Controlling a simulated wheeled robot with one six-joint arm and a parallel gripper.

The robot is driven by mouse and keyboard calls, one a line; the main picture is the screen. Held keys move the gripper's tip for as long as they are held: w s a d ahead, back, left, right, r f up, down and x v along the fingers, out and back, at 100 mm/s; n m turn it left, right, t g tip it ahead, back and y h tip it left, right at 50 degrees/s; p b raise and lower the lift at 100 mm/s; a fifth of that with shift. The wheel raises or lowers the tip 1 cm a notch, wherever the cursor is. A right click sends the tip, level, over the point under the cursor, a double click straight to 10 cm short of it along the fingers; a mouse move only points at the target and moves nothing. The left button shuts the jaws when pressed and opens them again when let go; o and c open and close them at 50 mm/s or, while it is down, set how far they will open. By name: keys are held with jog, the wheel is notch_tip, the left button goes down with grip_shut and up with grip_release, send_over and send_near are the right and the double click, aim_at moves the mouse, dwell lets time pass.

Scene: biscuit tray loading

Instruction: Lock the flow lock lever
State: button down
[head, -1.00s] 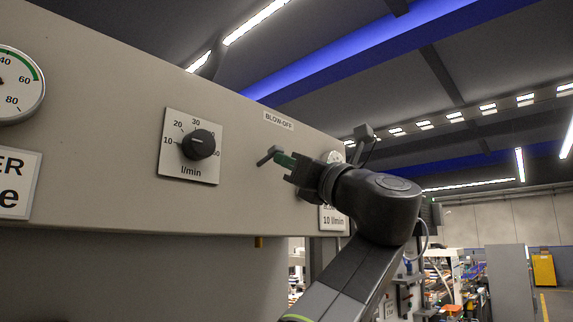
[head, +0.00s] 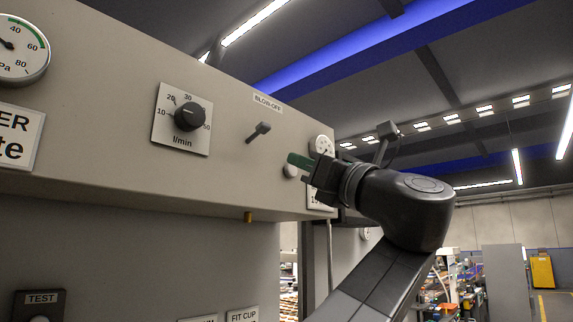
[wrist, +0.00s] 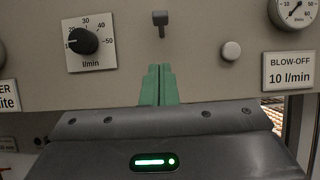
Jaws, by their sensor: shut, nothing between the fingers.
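A small dark lever (head: 258,132) sticks out of the beige panel below the BLOW-OFF label. It is the only lever I see, and no lock marking is readable on it. It also shows at the top of the wrist view (wrist: 160,18), with its wide end above a short stem. My gripper (head: 300,161) is to the right of the lever and a little lower in the head view, apart from it. In the wrist view its green fingertips (wrist: 158,72) are pressed together and empty, below the lever in the picture.
A black l/min dial (head: 189,116) is left of the lever. A pale round button (wrist: 231,50) and a gauge (wrist: 296,10) with a BLOW-OFF 10 l/min plate (wrist: 289,71) are to the right. A brass fitting (head: 248,217) hangs under the panel edge.

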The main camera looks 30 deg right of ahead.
jog(key=shift+b+v, duration=0.3)
jog(key=shift+v, duration=1.4)
jog(key=shift+r, duration=0.1)
